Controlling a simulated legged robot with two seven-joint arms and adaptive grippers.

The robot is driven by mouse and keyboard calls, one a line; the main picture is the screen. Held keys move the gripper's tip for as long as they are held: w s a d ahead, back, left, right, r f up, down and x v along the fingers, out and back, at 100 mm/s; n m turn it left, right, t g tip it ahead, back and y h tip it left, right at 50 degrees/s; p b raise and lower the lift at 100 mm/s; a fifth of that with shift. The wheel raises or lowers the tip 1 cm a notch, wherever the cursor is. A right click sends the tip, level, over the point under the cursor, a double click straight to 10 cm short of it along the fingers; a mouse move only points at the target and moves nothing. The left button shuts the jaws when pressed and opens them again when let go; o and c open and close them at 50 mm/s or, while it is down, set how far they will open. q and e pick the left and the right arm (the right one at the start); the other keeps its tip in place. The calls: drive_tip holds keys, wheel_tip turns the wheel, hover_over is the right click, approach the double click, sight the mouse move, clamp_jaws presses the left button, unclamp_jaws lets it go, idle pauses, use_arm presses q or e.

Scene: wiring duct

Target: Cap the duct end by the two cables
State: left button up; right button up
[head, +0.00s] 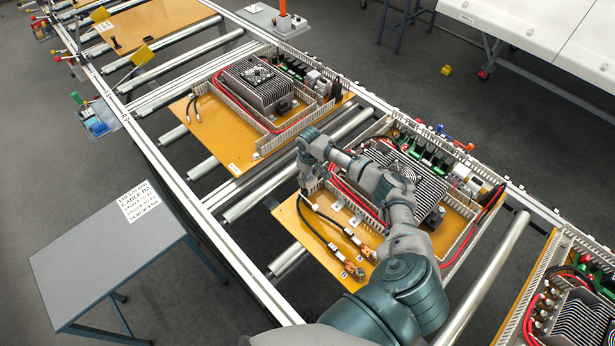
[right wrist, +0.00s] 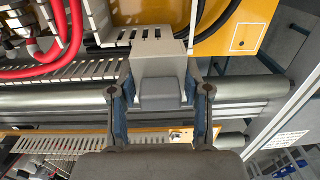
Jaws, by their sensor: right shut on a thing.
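My right gripper (head: 308,182) is over the left corner of the middle orange panel (head: 300,232). In the right wrist view its two fingers (right wrist: 160,88) are shut on the block of a grey end cap (right wrist: 157,92). The cap is at a slotted grey duct end (right wrist: 145,35), beside the panel edge; how far it is seated on the duct cannot be told. Two black cables (head: 322,214) with copper-coloured lugs run across the panel near it. The cap is hidden by my gripper in the head view. My left gripper is not in view.
Red cables (right wrist: 45,68) lie close to the cap. A finned grey heatsink (head: 395,165) stands on the same panel. Steel rollers (head: 262,197) and the white conveyor rail (head: 215,232) lie beside the panel. A grey side table (head: 105,255) stands at left.

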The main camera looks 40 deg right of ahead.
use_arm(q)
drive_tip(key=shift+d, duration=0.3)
use_arm(e)
drive_tip(key=shift+a, duration=0.1)
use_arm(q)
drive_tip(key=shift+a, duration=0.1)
use_arm(e)
drive_tip(key=shift+a+r, duration=0.1)
drive_tip(key=shift+a, duration=0.1)
drive_tip(key=shift+d+p, duration=0.15)
drive_tip(key=shift+p, duration=0.2)
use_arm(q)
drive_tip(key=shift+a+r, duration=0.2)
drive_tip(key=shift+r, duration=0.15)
use_arm(e)
drive_tip(key=shift+d, duration=0.1)
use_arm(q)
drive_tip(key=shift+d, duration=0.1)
use_arm(e)
drive_tip(key=shift+d, duration=0.15)
use_arm(q)
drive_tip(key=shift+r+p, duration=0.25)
drive_tip(key=shift+p, duration=0.05)
use_arm(e)
drive_tip(key=shift+a, duration=0.2)
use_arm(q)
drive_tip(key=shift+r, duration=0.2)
